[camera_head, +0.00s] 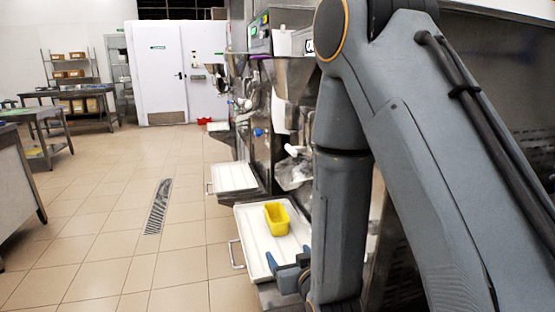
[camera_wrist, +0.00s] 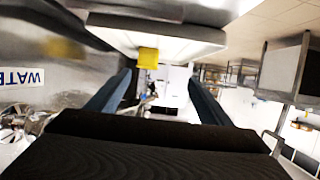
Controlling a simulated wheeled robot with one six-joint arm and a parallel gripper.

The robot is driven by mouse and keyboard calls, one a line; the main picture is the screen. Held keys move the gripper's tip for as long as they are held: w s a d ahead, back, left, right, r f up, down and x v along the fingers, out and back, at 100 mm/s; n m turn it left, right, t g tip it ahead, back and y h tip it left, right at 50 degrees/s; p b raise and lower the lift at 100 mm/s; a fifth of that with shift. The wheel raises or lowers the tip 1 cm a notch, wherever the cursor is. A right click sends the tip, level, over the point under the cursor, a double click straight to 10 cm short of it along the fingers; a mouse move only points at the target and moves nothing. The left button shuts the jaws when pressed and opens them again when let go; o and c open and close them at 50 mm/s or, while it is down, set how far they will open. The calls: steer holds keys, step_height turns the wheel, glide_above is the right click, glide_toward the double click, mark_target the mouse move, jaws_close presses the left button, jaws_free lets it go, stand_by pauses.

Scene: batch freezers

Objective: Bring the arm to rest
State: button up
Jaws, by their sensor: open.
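My arm fills the right half of the head view, its links folded in front of the machines. My gripper (camera_head: 287,262) shows low in that view, over the near end of a white tray (camera_head: 249,232). Its two blue fingers are apart with nothing between them. In the wrist view my gripper (camera_wrist: 160,92) also shows its fingers spread wide. A yellow container (camera_head: 277,218) stands on the tray, just beyond the fingers and apart from them. It also shows in the wrist view (camera_wrist: 148,58), past the fingertips.
A row of steel machines (camera_head: 262,115) runs along the right, with a second white tray (camera_head: 234,177) farther back. Steel tables (camera_head: 50,97) stand at the left. The tiled floor between is clear, with a drain grate (camera_head: 158,207). A white door (camera_head: 163,72) is at the back.

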steer(key=s+d+r+m+g+h+p, duration=0.2)
steer(key=s+d+r+g+h+p, duration=0.1)
steer(key=s+d+g, duration=0.6)
steer(key=s+d+r+m+g+p, duration=0.1)
steer(key=s+d+r+g, duration=0.3)
steer(key=s, duration=0.9)
steer(key=d+r+p, duration=0.1)
steer(key=d+r, duration=0.1)
steer(key=d, duration=0.1)
steer(key=shift+r+g+h, duration=0.3)
steer(key=shift+r, duration=0.1)
